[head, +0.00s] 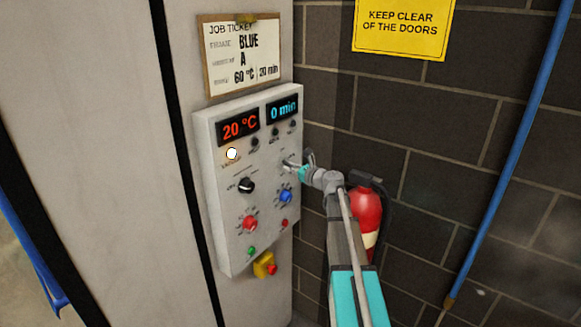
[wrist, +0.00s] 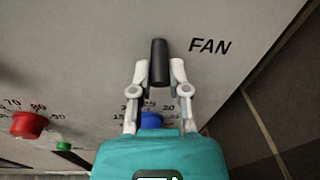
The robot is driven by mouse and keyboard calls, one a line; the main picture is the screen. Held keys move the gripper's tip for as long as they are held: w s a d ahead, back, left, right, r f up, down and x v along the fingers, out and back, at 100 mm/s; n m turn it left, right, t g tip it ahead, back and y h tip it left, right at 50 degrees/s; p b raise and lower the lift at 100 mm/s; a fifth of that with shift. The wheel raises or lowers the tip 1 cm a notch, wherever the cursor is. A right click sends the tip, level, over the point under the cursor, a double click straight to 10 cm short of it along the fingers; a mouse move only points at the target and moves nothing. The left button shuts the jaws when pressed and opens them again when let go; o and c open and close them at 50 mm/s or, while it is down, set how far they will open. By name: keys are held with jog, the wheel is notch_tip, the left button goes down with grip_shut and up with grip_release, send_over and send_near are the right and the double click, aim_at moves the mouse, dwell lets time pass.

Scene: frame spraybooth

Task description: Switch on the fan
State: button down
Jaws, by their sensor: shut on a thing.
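The fan switch is a black lever (wrist: 159,60) beside the printed word FAN in the wrist view. My gripper (wrist: 160,76) has one pale finger on each side of the lever and is shut on it. The lever's upper end stands out past the fingertips. I cannot tell from this whether it is set on or off. In the head view my gripper (head: 290,165) is at the right part of the control panel (head: 218,225) and hides the lever.
The panel shows 20 °C (head: 239,127) and 0 min (head: 284,109), with a lit lamp (head: 231,153). A black knob (head: 246,186), red knob (head: 250,223) and blue knob (head: 286,196) stand out nearby. A red extinguisher (head: 367,212) hangs behind my arm. A job ticket (head: 241,55) is above.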

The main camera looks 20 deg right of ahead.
aim_at(290, 165)
jog(key=shift+s+r+g+h+p, duration=0.1)
jog(key=shift+r+g+h+p, duration=0.6)
jog(key=shift+p, duration=1.6)
jog(key=g+p, duration=0.1)
jog(key=p, duration=0.1)
jog(key=r+g+h+p, duration=0.1)
jog(key=g+p, duration=0.1)
jog(key=p, duration=0.1)
jog(key=g+p, duration=0.1)
jog(key=p, duration=0.1)
jog(key=g+h+p, duration=0.1)
jog(key=p, duration=0.1)
jog(key=shift+r+n, duration=0.3)
jog(key=shift+r, duration=0.05)
jog(key=shift+r+g+h+p, duration=0.1)
jog(key=shift+g+h+p, duration=0.4)
jog(key=shift+g+p, duration=0.5)
jog(key=c, duration=0.6)
grip_release()
jog(key=shift+f, duration=0.25)
